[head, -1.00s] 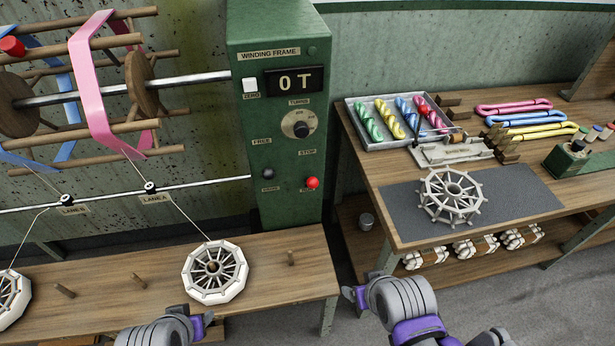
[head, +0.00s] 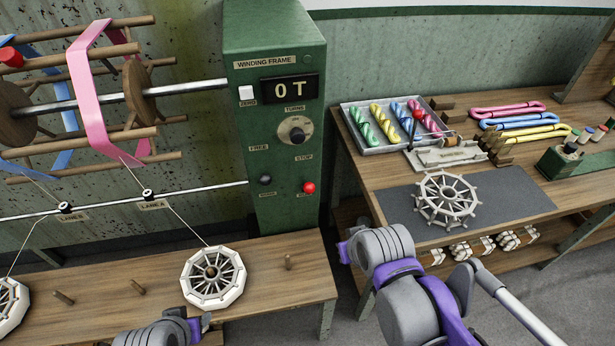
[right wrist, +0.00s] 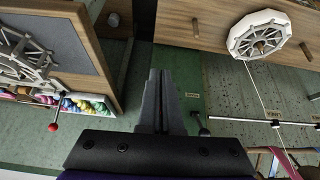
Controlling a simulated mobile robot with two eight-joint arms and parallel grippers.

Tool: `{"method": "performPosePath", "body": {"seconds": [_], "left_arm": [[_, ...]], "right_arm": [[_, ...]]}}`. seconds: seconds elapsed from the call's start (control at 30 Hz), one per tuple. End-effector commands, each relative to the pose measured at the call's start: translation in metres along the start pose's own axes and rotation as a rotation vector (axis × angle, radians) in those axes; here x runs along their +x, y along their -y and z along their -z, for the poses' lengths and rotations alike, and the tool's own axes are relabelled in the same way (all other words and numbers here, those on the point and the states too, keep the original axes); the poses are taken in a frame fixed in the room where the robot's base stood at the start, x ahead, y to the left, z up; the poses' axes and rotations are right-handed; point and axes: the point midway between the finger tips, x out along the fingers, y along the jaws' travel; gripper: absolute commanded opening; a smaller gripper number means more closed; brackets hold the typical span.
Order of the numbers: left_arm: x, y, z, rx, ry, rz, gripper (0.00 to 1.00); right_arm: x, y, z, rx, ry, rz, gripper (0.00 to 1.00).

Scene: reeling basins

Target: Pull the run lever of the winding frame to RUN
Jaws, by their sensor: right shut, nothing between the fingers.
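The winding frame's green cabinet (head: 275,120) stands at centre in the head view, its display reading "0 T". Its red-balled lever (head: 309,188) sits at the lower right of the panel, below the STOP label, and a black-knobbed lever (head: 265,180) is to its left. The black knob also shows in the right wrist view (right wrist: 203,131); the red ball is not visible there, perhaps hidden behind the fingers. My right gripper (head: 343,252) is below and right of the red ball, apart from it; its fingers (right wrist: 160,75) are shut and empty. My left gripper (head: 206,321) is low at the bench front, its jaws unclear.
A white reel (head: 213,277) and wooden pegs are on the left bench (head: 110,290). A pink-and-blue skein reel is above. The right bench (head: 350,140) holds a tray (head: 360,147) of skeins and a spoked reel (head: 446,199). A gap separates the benches.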

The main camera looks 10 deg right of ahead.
Motion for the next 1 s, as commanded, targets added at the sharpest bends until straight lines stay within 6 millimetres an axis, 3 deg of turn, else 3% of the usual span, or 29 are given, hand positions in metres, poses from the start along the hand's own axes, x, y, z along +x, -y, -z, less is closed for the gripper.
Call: {"method": "performPosePath", "body": {"seconds": [0.03,0.2,0.4,0.6,1.0], "left_arm": [[-0.005,0.000,0.005,0.000,-0.005,0.000,0.50],[-0.012,0.000,0.014,0.000,-0.012,0.000,0.50],[-0.018,0.000,0.020,0.000,-0.018,0.000,0.50],[-0.019,0.000,0.022,0.000,-0.020,0.000,0.50],[-0.019,0.000,0.021,0.000,-0.020,0.000,0.50]], "right_arm": [[-0.001,0.003,0.029,-0.013,-0.019,0.004,0.00],[0.009,0.012,0.104,-0.051,-0.075,0.013,0.00],[0.022,0.021,0.160,-0.082,-0.121,0.019,0.00],[0.029,0.026,0.180,-0.093,-0.138,0.022,0.00],[0.032,0.026,0.180,-0.093,-0.138,0.022,0.00]]}}
